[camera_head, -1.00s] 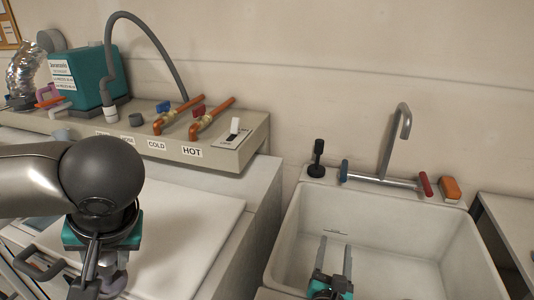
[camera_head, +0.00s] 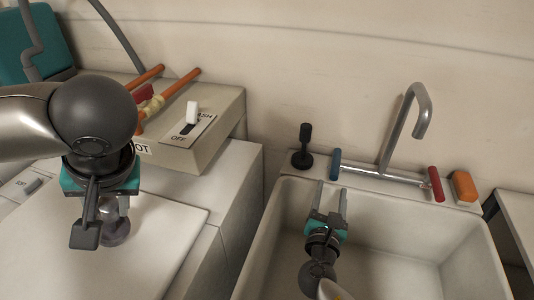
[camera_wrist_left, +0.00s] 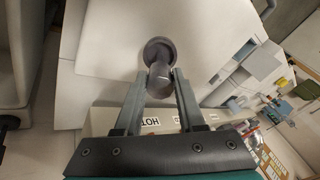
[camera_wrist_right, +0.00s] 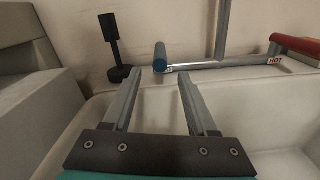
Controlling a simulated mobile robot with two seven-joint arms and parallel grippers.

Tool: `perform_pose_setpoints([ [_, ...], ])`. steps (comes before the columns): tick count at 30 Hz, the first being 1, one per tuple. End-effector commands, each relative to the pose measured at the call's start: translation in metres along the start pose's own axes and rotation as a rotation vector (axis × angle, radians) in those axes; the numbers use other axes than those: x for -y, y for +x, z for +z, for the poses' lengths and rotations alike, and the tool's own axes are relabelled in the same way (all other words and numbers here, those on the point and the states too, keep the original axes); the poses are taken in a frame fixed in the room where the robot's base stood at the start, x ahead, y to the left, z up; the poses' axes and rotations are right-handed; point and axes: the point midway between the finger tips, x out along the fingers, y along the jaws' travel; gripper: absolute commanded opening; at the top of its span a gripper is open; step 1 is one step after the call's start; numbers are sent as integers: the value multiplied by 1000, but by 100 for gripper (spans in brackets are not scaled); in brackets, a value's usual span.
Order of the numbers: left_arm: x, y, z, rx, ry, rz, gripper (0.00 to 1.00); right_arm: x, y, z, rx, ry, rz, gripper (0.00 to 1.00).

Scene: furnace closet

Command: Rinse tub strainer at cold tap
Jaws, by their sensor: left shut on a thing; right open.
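My left gripper (camera_head: 110,205) is shut on a dark grey round-flanged piece with a stem, apparently the tub strainer (camera_head: 116,234), above the white machine lid. The left wrist view shows the strainer (camera_wrist_left: 159,52) between the fingertips. My right gripper (camera_head: 331,187) is open and empty over the back left of the white tub (camera_head: 385,235). Its fingers point at the back ledge in the right wrist view (camera_wrist_right: 160,78). The blue cold handle (camera_head: 336,164) is just beyond them, apart. The curved metal spout (camera_head: 399,115) rises from the tap bar; the red hot handle (camera_head: 435,184) is at its right.
A black upright piece on a round base (camera_head: 304,148) stands on the tub's ledge left of the cold handle. An orange block (camera_head: 464,186) sits right of the hot handle. The machine's control panel (camera_head: 215,140) rises behind the lid. The tub's inside looks clear.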

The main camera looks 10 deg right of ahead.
Motion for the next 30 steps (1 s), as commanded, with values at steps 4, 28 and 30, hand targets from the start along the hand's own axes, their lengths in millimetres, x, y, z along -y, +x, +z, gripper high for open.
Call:
perform_pose_setpoints([
  [4,-1,2,1,-1,-1,0,0,0,29,1,5,-1,-1,58],
  [28,-4,11,4,-1,0,0,0,1,106,1,0,0,-1,58],
  [30,-4,11,4,-1,0,0,0,1,106,1,1,0,-1,58],
])
